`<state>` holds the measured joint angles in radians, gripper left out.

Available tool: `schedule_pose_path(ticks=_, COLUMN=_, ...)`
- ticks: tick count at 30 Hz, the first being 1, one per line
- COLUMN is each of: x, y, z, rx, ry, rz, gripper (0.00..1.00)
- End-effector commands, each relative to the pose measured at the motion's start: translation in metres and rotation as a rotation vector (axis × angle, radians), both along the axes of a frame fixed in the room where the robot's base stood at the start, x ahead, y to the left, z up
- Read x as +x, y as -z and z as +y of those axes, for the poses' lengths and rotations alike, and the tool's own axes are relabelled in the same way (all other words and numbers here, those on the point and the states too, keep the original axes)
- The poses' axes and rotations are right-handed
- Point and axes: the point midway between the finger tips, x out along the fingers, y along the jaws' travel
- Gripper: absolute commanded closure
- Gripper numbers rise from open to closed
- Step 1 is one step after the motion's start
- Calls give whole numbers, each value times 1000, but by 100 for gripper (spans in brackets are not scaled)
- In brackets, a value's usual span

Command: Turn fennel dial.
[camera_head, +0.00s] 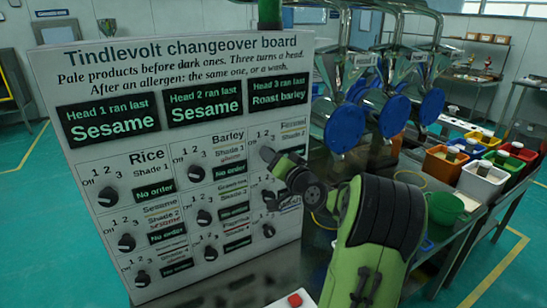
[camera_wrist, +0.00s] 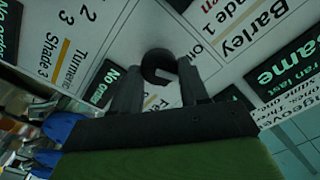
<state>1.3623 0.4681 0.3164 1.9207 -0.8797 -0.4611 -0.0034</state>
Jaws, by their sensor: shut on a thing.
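The changeover board (camera_head: 75,60) stands at the left in the head view, with rows of dark dials and printed labels. The Fennel label (camera_head: 293,123) is at the top right of its dial panels. My gripper (camera_head: 268,156) reaches that panel and largely hides its dial in the head view. In the wrist view the round black fennel dial (camera_wrist: 158,64) sits between the two fingers of my gripper (camera_wrist: 160,80). The fingers are shut on it. A pale mark shows on the dial's face, but its exact setting is unclear.
The Barley dial (camera_head: 197,174) is just left of my gripper. Blue round-ended sieve machinery (camera_head: 397,115) stands right of the board. Coloured bins (camera_head: 483,180) sit on a table further right.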

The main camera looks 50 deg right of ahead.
Motion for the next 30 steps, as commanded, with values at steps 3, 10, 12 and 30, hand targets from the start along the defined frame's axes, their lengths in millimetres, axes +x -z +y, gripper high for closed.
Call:
schedule_pose_path(ticks=3, x=0, y=0, z=0, rx=11, ry=1, rz=-4, gripper=86)
schedule_pose_path(ticks=10, x=0, y=0, z=0, rx=13, ry=1, rz=-5, gripper=86)
schedule_pose_path(ticks=12, x=0, y=0, z=0, rx=13, ry=1, rz=-5, gripper=86)
schedule_pose_path(ticks=30, x=-13, y=1, z=3, rx=11, ry=3, rz=-2, gripper=31)
